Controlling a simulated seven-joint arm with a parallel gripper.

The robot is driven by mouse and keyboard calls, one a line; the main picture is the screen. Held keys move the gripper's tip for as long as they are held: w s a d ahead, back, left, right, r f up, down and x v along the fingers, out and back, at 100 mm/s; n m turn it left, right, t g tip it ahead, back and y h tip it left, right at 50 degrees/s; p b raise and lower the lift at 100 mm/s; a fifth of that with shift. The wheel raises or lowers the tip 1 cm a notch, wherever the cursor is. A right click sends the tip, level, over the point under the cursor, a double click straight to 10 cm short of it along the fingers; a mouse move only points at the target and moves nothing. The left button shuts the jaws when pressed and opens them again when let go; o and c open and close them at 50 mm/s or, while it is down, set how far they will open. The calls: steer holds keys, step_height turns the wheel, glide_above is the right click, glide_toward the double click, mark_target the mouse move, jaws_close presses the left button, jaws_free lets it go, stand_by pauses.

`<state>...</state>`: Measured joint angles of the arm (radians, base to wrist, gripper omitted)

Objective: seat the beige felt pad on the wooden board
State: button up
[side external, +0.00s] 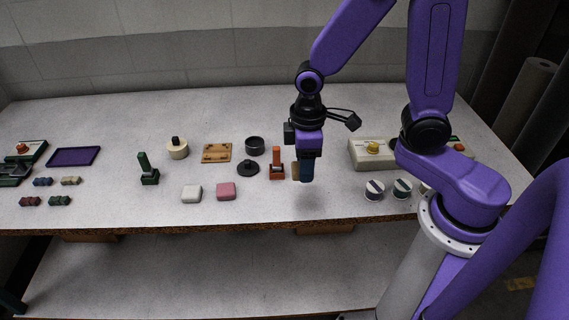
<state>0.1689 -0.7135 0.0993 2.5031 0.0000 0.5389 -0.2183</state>
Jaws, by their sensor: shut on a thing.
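My gripper (306,173) points down above the table, right of the orange-handled stamp, shut on the beige felt pad (295,171). Only a narrow strip of the pad shows at the left of the fingers; the rest is hidden behind them. The pad appears held above the table, though its exact height is hard to tell. The wooden board (216,152) lies flat on the table to the left of my gripper. It is light brown with darker marks near its edges, and no pad is on it.
Between board and gripper are a black ring (255,146), a dark round lid (248,168) and an orange-handled stamp (277,165). A cream round pot (177,149) stands left of the board. White (191,194) and pink (226,191) blocks lie in front. A beige button box (369,154) stands right.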

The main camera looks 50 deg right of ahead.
steer(key=shift+s+r, duration=0.7)
steer(key=shift+s, duration=0.8)
glide_above(219, 152)
step_height(219, 152, down, 5)
steer(key=shift+f, duration=3.1)
steer(key=shift+f, duration=0.55)
steer(key=o, duration=1.1)
